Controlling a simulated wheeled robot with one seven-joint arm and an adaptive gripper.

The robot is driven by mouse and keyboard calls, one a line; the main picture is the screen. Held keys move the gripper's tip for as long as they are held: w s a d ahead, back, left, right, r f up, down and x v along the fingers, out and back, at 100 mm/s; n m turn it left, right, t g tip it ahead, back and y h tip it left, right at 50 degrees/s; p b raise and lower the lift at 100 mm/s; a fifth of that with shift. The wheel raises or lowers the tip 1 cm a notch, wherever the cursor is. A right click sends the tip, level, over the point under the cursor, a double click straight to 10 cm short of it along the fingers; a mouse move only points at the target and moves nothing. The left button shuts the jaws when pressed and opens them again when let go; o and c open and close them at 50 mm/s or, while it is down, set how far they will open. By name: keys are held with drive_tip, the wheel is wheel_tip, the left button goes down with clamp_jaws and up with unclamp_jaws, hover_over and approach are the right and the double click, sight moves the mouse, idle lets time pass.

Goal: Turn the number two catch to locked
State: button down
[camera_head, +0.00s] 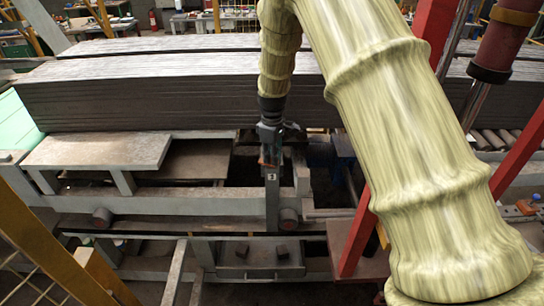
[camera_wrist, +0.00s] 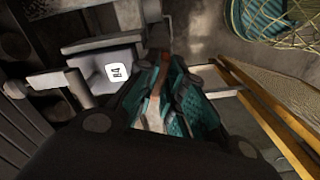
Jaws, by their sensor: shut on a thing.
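My gripper (camera_head: 268,158) hangs at the end of my arm in the middle of the head view, in front of the stacked boards. It is right at the top of a grey upright post (camera_head: 272,205) with a small marked label (camera_head: 272,177). In the wrist view my gripper's teal fingers (camera_wrist: 160,103) are closed around a thin orange-brown piece (camera_wrist: 154,97), which looks like a catch handle. A white label (camera_wrist: 117,71) with dark marks, perhaps "84", sits on a grey block beside the fingers. Whether the catch is number two, and its setting, I cannot tell.
A long stack of grey boards (camera_head: 150,92) lies behind my gripper. A grey raised plate (camera_head: 100,151) stands to the left. A red post (camera_head: 359,232) stands close on the right. A yellow rail (camera_wrist: 262,110) and a mesh basket (camera_wrist: 268,20) show in the wrist view.

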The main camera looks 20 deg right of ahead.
drive_tip(key=shift+f+m, duration=0.1)
drive_tip(key=shift+m, duration=0.3)
drive_tip(key=shift+m+b, duration=0.7)
drive_tip(key=shift+m, duration=0.3)
drive_tip(key=m+b, duration=0.1)
drive_tip(key=m, duration=0.2)
drive_tip(key=shift+m, duration=0.3)
drive_tip(key=m+b, duration=0.1)
drive_tip(key=m, duration=0.5)
drive_tip(key=shift+s, duration=0.1)
drive_tip(key=shift+m, duration=0.4)
drive_tip(key=c, duration=1.5)
unclamp_jaws()
